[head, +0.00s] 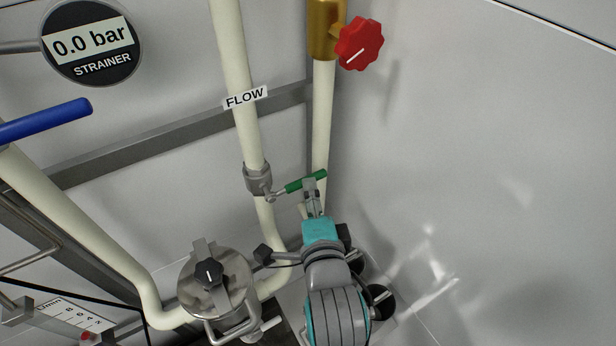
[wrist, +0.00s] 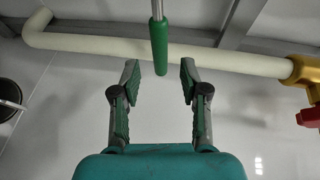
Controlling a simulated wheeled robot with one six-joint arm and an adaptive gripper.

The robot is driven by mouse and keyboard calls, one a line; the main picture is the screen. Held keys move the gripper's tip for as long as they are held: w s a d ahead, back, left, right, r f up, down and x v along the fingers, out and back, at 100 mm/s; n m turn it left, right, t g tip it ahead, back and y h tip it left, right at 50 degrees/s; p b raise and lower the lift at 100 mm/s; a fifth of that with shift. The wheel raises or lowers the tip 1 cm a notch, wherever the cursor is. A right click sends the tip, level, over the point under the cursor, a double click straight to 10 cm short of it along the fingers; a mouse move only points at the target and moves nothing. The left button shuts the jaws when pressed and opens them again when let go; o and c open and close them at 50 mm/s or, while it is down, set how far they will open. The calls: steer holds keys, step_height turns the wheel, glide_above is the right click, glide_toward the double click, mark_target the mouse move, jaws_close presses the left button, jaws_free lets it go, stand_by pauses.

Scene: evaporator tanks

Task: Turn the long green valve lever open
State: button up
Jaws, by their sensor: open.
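The long green valve lever (head: 306,182) sticks out to the right from the grey valve (head: 257,178) on the cream pipe marked FLOW, crosswise to that pipe. My gripper (head: 312,186) is at the lever's outer part in the head view and hides a little of it. In the wrist view the green lever (wrist: 160,46) hangs down from the top edge, and its end shows between my open fingertips (wrist: 160,76). Clear gaps show on both sides, with no finger touching it. The valve body is out of the wrist view.
A red knob (head: 359,44) on a brass valve (head: 324,28) is above right. A strainer gauge (head: 91,42) reads 0.0 bar. A blue handle (head: 45,120) is at left. A metal strainer pot (head: 215,283) stands left of my arm. The right wall (head: 480,150) is bare.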

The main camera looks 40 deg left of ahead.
steer(key=x, duration=0.5)
steer(key=shift+w+a+f, duration=0.15)
steer(key=shift+w+a, duration=0.05)
steer(key=shift+w, duration=0.1)
jaws_close()
